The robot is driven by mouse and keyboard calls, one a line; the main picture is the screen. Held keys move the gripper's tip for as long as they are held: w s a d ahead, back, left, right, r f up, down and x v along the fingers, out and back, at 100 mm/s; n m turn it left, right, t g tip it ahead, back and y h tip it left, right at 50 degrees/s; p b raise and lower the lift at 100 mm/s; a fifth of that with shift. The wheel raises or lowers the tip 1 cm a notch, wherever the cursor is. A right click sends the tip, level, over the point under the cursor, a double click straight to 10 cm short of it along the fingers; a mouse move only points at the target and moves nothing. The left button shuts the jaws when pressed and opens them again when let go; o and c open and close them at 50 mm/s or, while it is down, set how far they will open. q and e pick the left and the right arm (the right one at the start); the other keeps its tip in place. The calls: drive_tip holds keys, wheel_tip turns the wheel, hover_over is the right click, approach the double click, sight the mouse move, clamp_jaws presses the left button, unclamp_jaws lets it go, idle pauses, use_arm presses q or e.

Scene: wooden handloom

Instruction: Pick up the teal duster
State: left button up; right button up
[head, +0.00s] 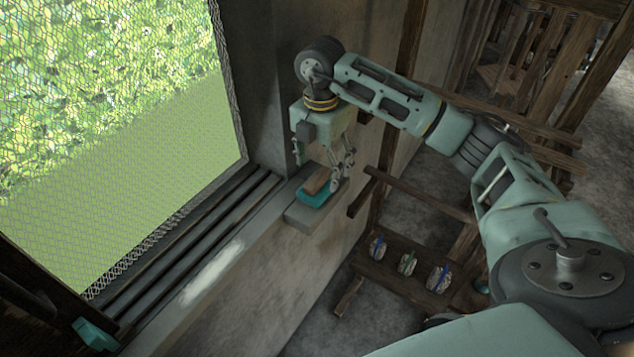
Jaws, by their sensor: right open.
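The teal duster (312,196) has a teal pad with a brown block on top. It lies on a short grey ledge (300,220) at the corner of the window sill, in the middle of the head view. My right gripper (341,176) points down at the duster's right end, with its fingers apart. The fingers partly overlap the duster in the picture. I cannot tell whether they touch it. My left gripper is not in view.
A mesh-covered window (120,140) fills the left, with a pale patch (212,272) on its sill. A small teal piece (95,334) is at lower left. A wooden frame (400,282) holding three wound spools stands below right. A wall rises behind the gripper.

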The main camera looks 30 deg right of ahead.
sight(318, 177)
drive_tip(key=f, duration=0.1)
drive_tip(key=f+p, duration=0.2)
drive_tip(key=f, duration=0.1)
drive_tip(key=shift+w+a+f, duration=0.1)
drive_tip(key=shift+w+a, duration=0.05)
drive_tip(key=shift+a, duration=0.1)
drive_tip(key=shift+f, duration=0.25)
drive_tip(key=shift+c, duration=0.6)
drive_tip(key=c, duration=1.1)
